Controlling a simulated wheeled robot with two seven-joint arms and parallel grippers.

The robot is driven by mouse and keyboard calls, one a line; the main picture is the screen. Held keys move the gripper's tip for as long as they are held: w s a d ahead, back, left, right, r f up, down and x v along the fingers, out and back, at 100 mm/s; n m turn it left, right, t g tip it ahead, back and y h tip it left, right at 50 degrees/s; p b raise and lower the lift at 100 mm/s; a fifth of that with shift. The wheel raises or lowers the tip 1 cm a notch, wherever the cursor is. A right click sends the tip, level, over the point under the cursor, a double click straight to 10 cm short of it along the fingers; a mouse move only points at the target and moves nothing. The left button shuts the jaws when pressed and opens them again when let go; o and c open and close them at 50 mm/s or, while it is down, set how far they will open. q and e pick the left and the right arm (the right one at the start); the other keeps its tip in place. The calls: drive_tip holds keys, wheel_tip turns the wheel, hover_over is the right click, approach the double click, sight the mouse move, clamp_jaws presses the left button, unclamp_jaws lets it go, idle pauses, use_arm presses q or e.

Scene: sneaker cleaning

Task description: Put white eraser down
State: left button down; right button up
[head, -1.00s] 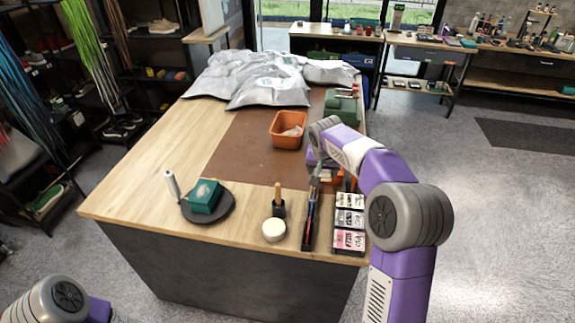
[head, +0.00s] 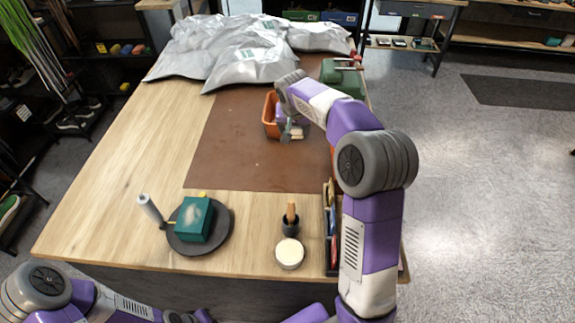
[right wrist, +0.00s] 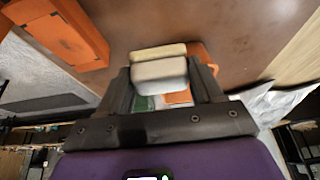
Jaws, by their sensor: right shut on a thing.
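The white eraser (right wrist: 160,72), a pale block with a tan layer, is held between the two fingers of my right gripper (right wrist: 165,85). In the head view my right gripper (head: 290,132) is at the near right side of the orange bin (head: 269,116), over the brown mat (head: 240,150). The arm hides part of the bin, and the eraser is hard to make out there. In the right wrist view the bin (right wrist: 207,62) shows partly behind the eraser. I cannot tell whether the eraser touches the mat. My left gripper is out of view.
Silver bags (head: 245,65) cover the far table, with a green case (head: 343,77) to their right. An orange box (right wrist: 62,35) lies nearby. A green box (head: 193,220) on a round dark stand, a brush holder (head: 290,222) and a cream tin (head: 289,253) are near the front. Mid-mat is clear.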

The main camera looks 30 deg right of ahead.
sight(293, 134)
drive_tip(key=f+b, duration=0.3)
drive_tip(key=f, duration=0.1)
drive_tip(key=shift+w+f, duration=0.1)
drive_tip(key=shift+w, duration=0.15)
wheel_tip(293, 134, down, 11)
drive_tip(key=b, duration=0.3)
drive_tip(key=shift+b, duration=0.4)
drive_tip(key=shift+f, duration=0.15)
drive_tip(key=o, duration=0.9)
drive_tip(key=shift+o, duration=0.2)
